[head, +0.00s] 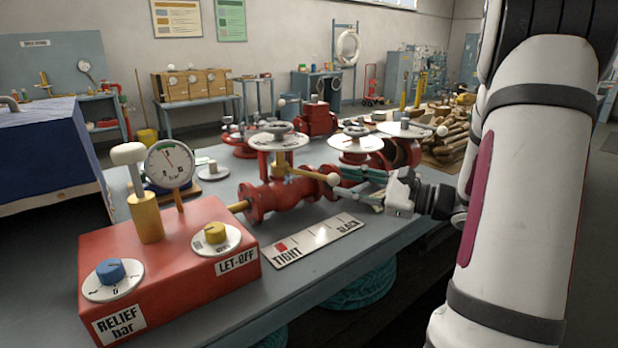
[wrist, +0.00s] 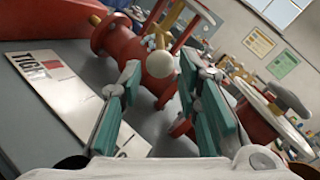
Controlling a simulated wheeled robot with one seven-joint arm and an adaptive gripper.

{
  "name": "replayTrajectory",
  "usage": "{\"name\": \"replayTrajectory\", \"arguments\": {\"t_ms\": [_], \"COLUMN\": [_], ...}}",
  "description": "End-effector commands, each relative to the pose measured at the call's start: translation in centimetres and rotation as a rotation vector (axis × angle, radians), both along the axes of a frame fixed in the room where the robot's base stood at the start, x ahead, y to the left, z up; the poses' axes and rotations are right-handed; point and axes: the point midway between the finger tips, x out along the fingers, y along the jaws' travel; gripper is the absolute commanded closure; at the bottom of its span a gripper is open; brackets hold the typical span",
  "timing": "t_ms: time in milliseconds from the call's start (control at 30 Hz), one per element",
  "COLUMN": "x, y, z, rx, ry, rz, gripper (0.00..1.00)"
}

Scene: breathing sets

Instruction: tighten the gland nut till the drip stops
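A red flanged valve (head: 290,193) lies on the bench, joined by a brass pipe to a red test box (head: 180,262). A brass lever with a pale ball end (head: 333,179) sticks out from the valve toward my gripper. My gripper (head: 350,183) is beside that ball, its teal fingers apart. In the wrist view the ball (wrist: 160,64) shows between the fingertips (wrist: 162,72), with gaps at both sides. A white TIGHT–SLACK strip (head: 313,239) lies in front of the valve, a red mark near its TIGHT end. The gland nut is not clear, and no drip can be made out.
The test box carries a gauge (head: 170,164), a blue RELIEF knob (head: 110,271), a yellow LET-OFF knob (head: 215,232) and a white-topped plunger (head: 128,154). Other red valves with pale round plates (head: 356,142) stand close behind. Bare bench (head: 300,275) lies in front of the strip.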

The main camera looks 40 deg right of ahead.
Motion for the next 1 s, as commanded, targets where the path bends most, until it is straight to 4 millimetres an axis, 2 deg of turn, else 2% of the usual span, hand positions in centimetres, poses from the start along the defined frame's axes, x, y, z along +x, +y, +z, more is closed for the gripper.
{"name": "replayTrajectory", "arguments": {"t_ms": [200,433,600,900,933,1000], "x": [3.9,6.9,8.0,8.2,8.2,8.2], "y": [2.2,3.8,4.3,4.4,4.4,4.4], "z": [0.0,-0.1,-0.1,0.0,0.0,0.0], "rx": [0.000,0.000,0.000,0.000,0.000,0.000], "ry": [0.000,0.001,0.001,0.001,0.001,0.001], "rz": [0.005,0.003,0.002,0.002,0.002,0.002], "gripper": [0.69,0.69,0.69,0.69,0.72,0.88]}}
